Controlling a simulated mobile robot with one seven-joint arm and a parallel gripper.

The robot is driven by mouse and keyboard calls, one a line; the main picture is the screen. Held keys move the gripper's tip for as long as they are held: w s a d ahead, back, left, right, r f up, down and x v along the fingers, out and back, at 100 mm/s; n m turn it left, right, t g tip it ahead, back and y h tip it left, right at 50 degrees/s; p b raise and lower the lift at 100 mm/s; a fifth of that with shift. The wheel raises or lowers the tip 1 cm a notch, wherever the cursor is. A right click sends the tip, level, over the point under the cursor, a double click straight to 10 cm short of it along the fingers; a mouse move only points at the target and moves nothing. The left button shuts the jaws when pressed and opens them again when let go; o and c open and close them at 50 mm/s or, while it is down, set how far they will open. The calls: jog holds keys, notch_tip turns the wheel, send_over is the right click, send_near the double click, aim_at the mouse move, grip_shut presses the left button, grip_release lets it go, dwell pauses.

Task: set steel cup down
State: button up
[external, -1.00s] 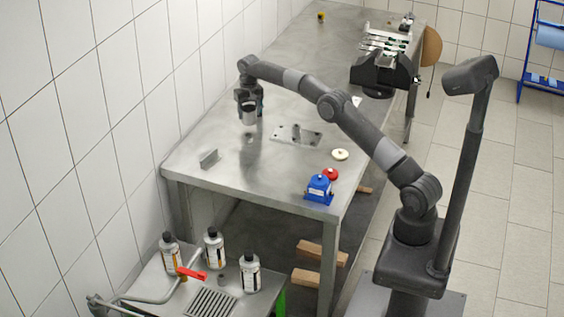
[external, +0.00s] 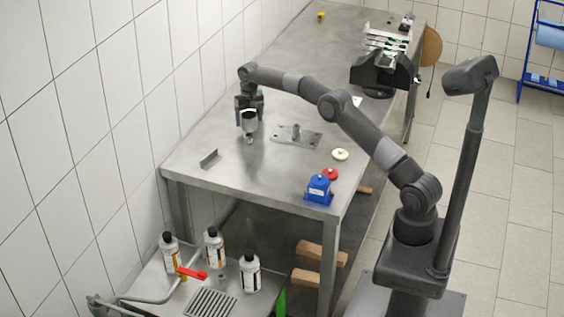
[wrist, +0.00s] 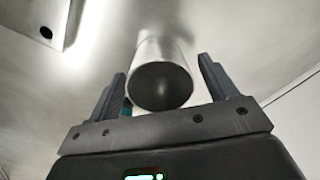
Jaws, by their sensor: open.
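The steel cup (external: 249,121) is near the left side of the steel table, and its reflection shows directly below it. It looks upright and seems to rest on the tabletop. In the wrist view the cup (wrist: 160,84) shows its dark round mouth, between the two fingers. My gripper (external: 249,106) is around the upper part of the cup in the external view. In the wrist view my gripper (wrist: 161,72) is open, with a visible gap between the cup and the right finger. The cup's contact with the table is too small to see clearly.
A flat metal plate with a post (external: 296,134) lies right of the cup. A small metal bracket (external: 209,159) sits near the front left edge. A blue object (external: 319,188), a red knob (external: 331,174) and a cream disc (external: 340,154) are near the front right. Table around the cup is clear.

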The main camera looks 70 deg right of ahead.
jog(key=s+a+r+n, duration=0.15)
jog(key=a+r, duration=0.25)
jog(key=r, duration=1)
jog(key=s+a+r+n+t, duration=0.2)
jog(key=s+a+r, duration=0.8)
jog(key=s+r, duration=0.15)
jog(key=s+a+n+t, duration=0.1)
jog(key=s+a, duration=0.2)
jog(key=s, duration=0.4)
jog(key=s+a+r+n, duration=0.1)
jog(key=s+a, duration=0.2)
jog(key=s, duration=0.5)
jog(key=s+a+n+t, duration=0.1)
jog(key=s+a, duration=0.2)
jog(key=s, duration=0.4)
jog(key=s+a+f+n, duration=0.1)
jog(key=s+f, duration=0.4)
jog(key=s, duration=0.2)
jog(key=s+a+f+t, duration=0.1)
jog(key=s+f, duration=0.4)
jog(key=s, duration=0.3)
jog(key=shift+s+a+n, duration=0.25)
jog(key=shift+a+n, duration=0.1)
